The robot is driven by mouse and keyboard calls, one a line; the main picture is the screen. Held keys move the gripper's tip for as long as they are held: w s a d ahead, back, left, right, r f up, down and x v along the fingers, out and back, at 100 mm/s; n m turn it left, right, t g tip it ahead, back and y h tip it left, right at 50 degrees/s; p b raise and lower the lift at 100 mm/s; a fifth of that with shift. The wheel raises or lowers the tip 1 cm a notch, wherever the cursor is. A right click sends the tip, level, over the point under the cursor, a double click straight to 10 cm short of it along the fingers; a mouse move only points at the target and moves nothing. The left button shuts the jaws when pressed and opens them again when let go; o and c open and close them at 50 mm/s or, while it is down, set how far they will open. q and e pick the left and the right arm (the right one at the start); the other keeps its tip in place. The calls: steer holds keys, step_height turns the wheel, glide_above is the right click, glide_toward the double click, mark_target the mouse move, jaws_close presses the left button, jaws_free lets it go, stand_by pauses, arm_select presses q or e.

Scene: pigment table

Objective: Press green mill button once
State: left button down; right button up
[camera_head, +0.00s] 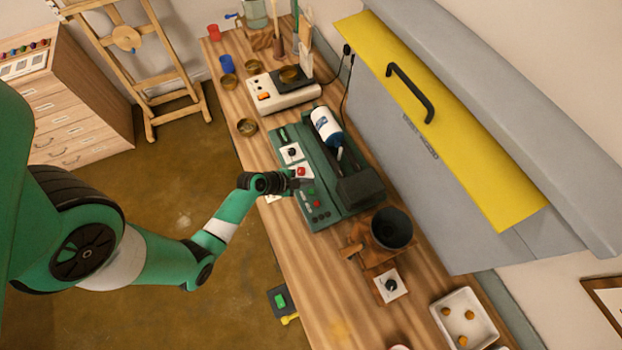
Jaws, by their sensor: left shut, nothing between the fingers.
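The green mill (347,210) stands on the wooden table, with a white and blue bottle (325,126) on it. Its front panel carries a red button (301,171), a small green button (312,191) and several dark and red knobs lower down. My left arm reaches in from the left. My left gripper (299,184) is shut and empty, with its tip at the mill's front panel, beside the green button. I cannot tell whether the tip touches the button or hovers over it. The gripper hides part of the panel. My right gripper is not in view.
A white scale (283,94), small brass bowls (248,127) and a blue cup (227,64) stand farther back. A dark bowl (391,228) and a white tray (483,330) stand nearer. A grey hood with a yellow panel (430,110) overhangs the table's right side.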

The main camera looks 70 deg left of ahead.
mark_target(311, 192)
arm_select(q)
steer(key=shift+f+b, duration=1.65)
steer(key=shift+f, duration=0.65)
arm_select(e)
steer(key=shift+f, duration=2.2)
arm_select(q)
steer(key=shift+f, duration=0.1)
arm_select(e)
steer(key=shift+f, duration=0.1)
arm_select(q)
steer(key=shift+f+b, duration=0.3)
steer(key=shift+b, duration=0.2)
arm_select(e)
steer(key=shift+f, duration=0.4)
